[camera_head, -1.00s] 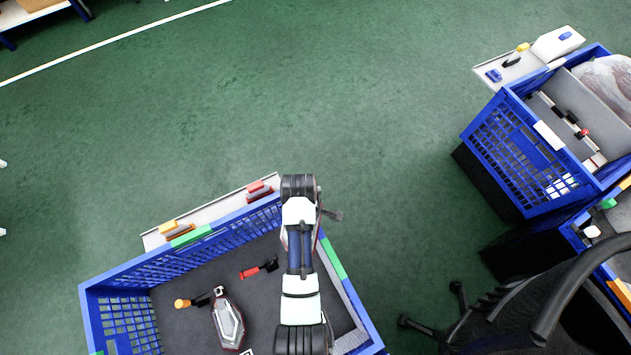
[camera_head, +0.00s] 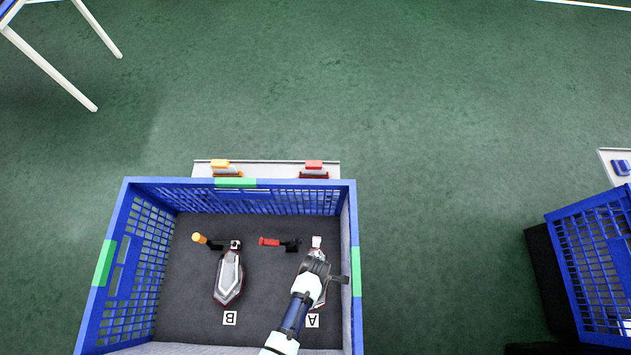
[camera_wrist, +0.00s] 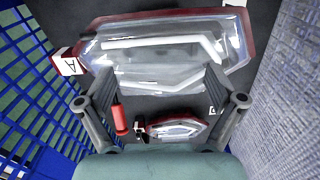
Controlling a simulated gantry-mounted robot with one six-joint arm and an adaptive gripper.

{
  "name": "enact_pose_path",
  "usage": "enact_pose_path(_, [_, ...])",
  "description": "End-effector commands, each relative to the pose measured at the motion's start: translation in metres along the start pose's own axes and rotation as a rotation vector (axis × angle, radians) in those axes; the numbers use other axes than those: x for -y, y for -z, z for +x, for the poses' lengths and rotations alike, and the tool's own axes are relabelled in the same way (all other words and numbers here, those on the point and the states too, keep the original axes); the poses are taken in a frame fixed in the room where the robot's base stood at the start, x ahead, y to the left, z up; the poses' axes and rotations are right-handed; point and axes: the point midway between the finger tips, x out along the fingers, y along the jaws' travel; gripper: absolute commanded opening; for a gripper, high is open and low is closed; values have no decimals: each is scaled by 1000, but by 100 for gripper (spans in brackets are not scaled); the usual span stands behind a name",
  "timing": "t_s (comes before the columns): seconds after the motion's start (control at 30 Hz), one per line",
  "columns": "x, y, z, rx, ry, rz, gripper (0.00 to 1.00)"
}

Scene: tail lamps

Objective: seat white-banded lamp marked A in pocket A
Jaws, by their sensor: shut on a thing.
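The white-banded lamp, clear with a dark red rim, fills the upper wrist view (camera_wrist: 165,52). In the head view only parts of it show, such as its white end (camera_head: 317,243), from under my gripper (camera_head: 318,268). My gripper's fingers (camera_wrist: 162,82) are shut on this lamp, one on each side in the wrist view. A white card marked A (camera_head: 312,321) is by the lamp's near end; an A mark also shows at its left end in the wrist view (camera_wrist: 68,64). The pocket's outline is hidden, so I cannot tell whether the lamp rests in it.
A second lamp (camera_head: 229,277) lies to the left above a B card (camera_head: 230,318). A red-handled clamp (camera_head: 269,242) and an orange-handled clamp (camera_head: 199,238) are close by. The blue crate's walls (camera_head: 350,215) rise around, the right one close to my gripper.

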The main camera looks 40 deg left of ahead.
Motion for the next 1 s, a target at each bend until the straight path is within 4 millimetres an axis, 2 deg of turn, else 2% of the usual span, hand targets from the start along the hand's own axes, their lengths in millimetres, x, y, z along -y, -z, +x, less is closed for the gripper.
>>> enact_pose_path(0.03, [-1, -2, 11, 0, -1, -28, 24])
enact_pose_path(0.17, [-1, -6, 21, 0, -1, -87, 24])
enact_pose_path(0.67, [-1, -7, 21, 2, -1, -103, 24])
enact_pose_path(1.0, [-2, -7, 64, 1, -2, -102, 24])
